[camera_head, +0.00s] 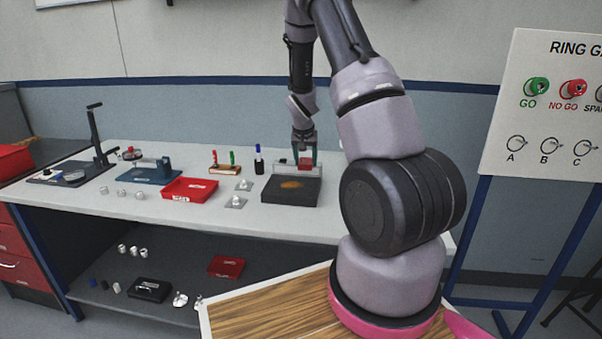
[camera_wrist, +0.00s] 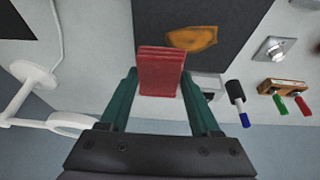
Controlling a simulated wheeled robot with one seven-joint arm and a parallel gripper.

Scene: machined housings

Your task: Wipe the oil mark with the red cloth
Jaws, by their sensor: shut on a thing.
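The oil mark (camera_head: 291,184) is an orange-brown patch on a dark square plate (camera_head: 290,199) on the bench. In the wrist view the mark (camera_wrist: 192,38) lies on the dark plate (camera_wrist: 240,12), just beyond and to the right of the cloth. The red cloth (camera_wrist: 161,72) is a folded block between the green fingers of my gripper (camera_wrist: 160,84), which is shut on it. In the head view my gripper (camera_head: 305,165) is at the back right edge of the plate, with the red cloth (camera_head: 305,163) partly hidden. I cannot tell whether the cloth touches the plate.
A red tray (camera_head: 189,190), a blue fixture (camera_head: 150,170) and several metal rings stand left of the plate. A marker (camera_head: 259,160) and a wooden block with red and green gauges (camera_head: 226,168) are behind. A white ring-shaped stand (camera_wrist: 70,122) is at the wrist view's left.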

